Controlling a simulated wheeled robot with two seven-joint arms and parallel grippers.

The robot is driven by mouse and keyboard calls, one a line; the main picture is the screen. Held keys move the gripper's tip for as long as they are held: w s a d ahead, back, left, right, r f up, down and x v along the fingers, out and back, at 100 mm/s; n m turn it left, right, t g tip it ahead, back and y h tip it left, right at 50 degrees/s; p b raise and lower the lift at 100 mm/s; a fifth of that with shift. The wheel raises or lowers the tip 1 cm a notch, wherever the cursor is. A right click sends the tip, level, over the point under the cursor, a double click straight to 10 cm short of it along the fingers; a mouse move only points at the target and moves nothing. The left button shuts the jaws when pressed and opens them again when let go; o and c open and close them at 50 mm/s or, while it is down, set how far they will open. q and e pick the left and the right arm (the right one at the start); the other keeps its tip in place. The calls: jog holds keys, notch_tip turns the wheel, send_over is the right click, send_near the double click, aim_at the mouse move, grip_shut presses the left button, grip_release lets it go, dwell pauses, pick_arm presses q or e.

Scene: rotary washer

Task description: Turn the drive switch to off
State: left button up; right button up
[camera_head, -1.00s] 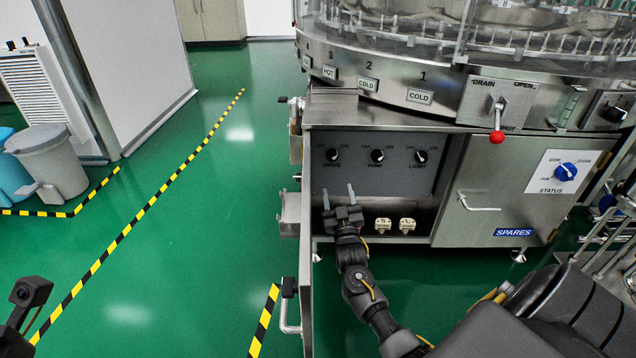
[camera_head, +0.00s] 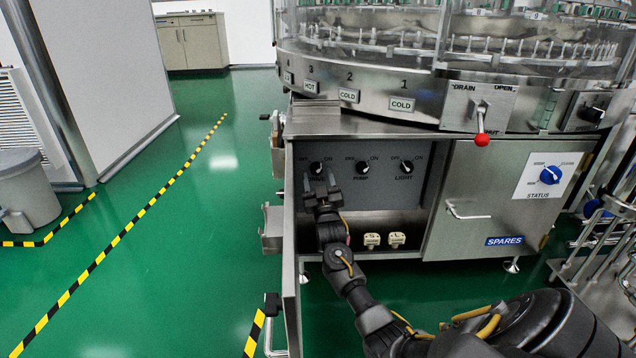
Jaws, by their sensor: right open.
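The drive switch (camera_head: 317,168) is a black rotary knob with a white mark, leftmost of three on the grey panel (camera_head: 385,193) inside the open cabinet of the washer. My right gripper (camera_head: 319,180) is open just below and in front of this knob, its fingers pointing up toward the panel. The label under the knob is hidden by the gripper. I cannot tell whether the fingers touch the knob. My left gripper does not show.
The pump knob (camera_head: 362,167) and light knob (camera_head: 406,166) sit to the right. The open cabinet door (camera_head: 290,250) stands close to the left of my right arm. Two pale sockets (camera_head: 384,240) are lower in the cabinet. A red-tipped drain lever (camera_head: 481,139) hangs above right.

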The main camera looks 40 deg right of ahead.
jog(key=shift+w+d+r, duration=0.2)
jog(key=shift+w, duration=0.15)
jog(key=shift+c, duration=0.2)
